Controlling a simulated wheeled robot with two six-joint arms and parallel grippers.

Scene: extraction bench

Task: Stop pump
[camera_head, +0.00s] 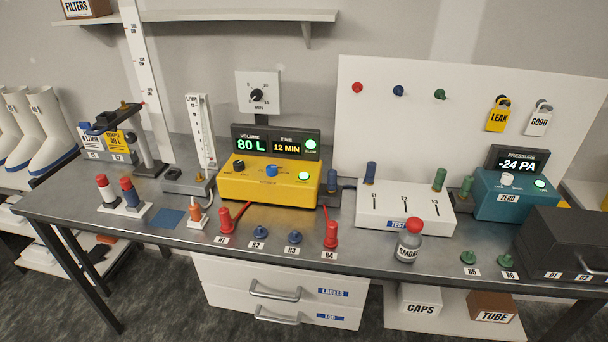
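The yellow pump (268,187) stands on the middle of the bench. Its front top carries a black knob (239,165), a blue knob (271,171) and a green lit button (304,176). The black display (275,143) behind it reads volume 80 L and time 12 min, with a green lit lamp (311,144) at its right. Red-capped fittings stand in front of the pump at R1 (225,220) and R4 (331,235); thin red tubing runs near both. Neither of my grippers is in view.
A white test block (405,210) and a teal pressure unit (515,200) reading -24 PA stand to the right. A smoke bottle (408,245) sits near the front edge. A flow tube (200,135) and stand (148,150) are left. Blue fittings (260,233) sit in front of the pump.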

